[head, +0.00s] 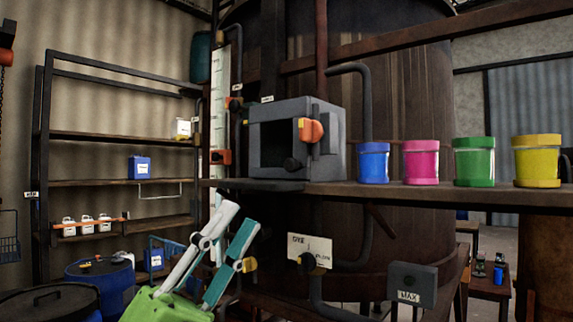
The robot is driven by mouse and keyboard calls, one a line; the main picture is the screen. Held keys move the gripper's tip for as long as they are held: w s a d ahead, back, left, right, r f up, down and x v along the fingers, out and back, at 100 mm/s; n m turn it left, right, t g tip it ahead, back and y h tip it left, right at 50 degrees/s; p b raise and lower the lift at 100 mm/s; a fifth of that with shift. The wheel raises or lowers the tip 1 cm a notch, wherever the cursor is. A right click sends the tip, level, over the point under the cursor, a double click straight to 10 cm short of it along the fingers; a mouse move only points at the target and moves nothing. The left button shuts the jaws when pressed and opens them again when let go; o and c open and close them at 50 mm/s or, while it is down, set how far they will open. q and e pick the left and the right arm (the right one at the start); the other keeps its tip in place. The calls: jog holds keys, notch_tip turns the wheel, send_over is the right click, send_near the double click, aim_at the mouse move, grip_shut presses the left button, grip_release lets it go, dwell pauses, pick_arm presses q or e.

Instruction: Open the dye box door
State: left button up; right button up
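The dye box (330,160) is a grey box on the dark shelf in front of the big vat. Its front shows a dark square panel or opening, and I cannot tell from here whether the door is shut. My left gripper (237,222), green with white and teal fingers, is below and left of the box, pointing up and right. Its fingers are apart with nothing between them. It is clear of the handle. My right gripper is out of view.
Blue (373,163), pink (421,162), green (474,162) and yellow (537,161) jars stand on the shelf (440,194) right of the box. A dark pipe (367,110) bends down behind the box. A DYE sign (309,247) and valve hang below.

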pick_arm(q)
jog(key=s+d+r+m+g+h, duration=0.35)
jog(key=d+m+g, duration=0.35)
jog(key=m+g, duration=0.45)
jog(key=m+t+y, duration=0.1)
jog(key=t+y, duration=0.7)
jog(key=y, duration=0.7)
send_near(289, 164)
jog(key=p+x, duration=0.5)
jog(key=x, duration=0.3)
jog(key=shift+w+d+r+p, duration=0.1)
jog(key=shift+w+d+p, duration=0.05)
jog(key=shift+w+p, duration=0.2)
jog(key=shift+w+d, duration=0.2)
jog(key=shift+w, duration=0.1)
jog(key=shift+c, duration=0.4)
grip_shut()
